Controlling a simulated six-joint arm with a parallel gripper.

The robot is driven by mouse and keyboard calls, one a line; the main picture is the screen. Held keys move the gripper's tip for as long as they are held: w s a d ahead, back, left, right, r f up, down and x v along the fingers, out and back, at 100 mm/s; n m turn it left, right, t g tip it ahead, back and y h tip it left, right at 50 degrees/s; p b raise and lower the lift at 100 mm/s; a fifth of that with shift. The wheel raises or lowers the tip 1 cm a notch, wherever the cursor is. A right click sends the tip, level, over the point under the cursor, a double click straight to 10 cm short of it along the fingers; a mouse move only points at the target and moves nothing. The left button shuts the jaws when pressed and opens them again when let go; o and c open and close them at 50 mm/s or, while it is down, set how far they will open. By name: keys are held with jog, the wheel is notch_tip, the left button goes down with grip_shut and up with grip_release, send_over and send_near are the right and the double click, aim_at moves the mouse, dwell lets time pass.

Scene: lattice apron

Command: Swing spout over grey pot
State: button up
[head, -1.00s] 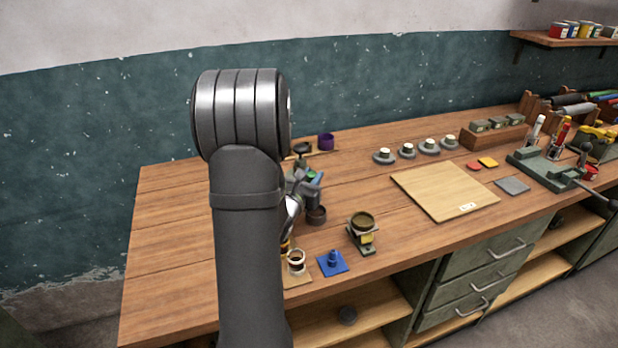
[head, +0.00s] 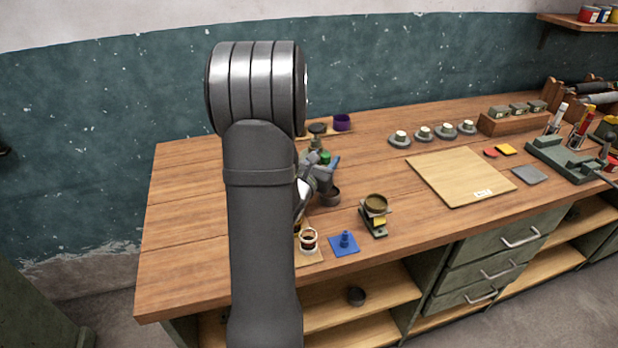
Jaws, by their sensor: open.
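My gripper (head: 325,170) is partly hidden behind my own arm. It is over the left part of the bench, near a small green part (head: 325,157), and appears open with nothing visible held. A small dark grey pot (head: 331,197) stands on the bench just below and right of it. I cannot clearly make out the spout; it may be among the dark parts around my gripper or hidden by my arm. A dark round piece (head: 317,128) and a purple pot (head: 342,122) stand behind on a wooden strip.
A brown-topped cup on a stand (head: 376,204), a blue plate with a peg (head: 344,243) and a ringed jar (head: 308,240) stand near the front edge. A pale board (head: 460,177) lies to the right. The far left of the bench (head: 185,210) is clear.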

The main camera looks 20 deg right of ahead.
jog(key=v, duration=1.6)
jog(key=shift+d, duration=0.1)
jog(key=x, duration=1.7)
jog(key=shift+w+d, duration=0.1)
jog(key=shift+w, duration=0.05)
jog(key=shift+w, duration=0.1)
jog(key=shift+a+m+g+h, duration=0.4)
jog(key=shift+a+g, duration=0.05)
jog(key=shift+g, duration=0.05)
jog(key=shift+a+m+g+h, duration=0.5)
jog(key=shift+m+g+h, duration=0.3)
jog(key=shift+g, duration=0.2)
dwell(0.5)
dwell(1.4)
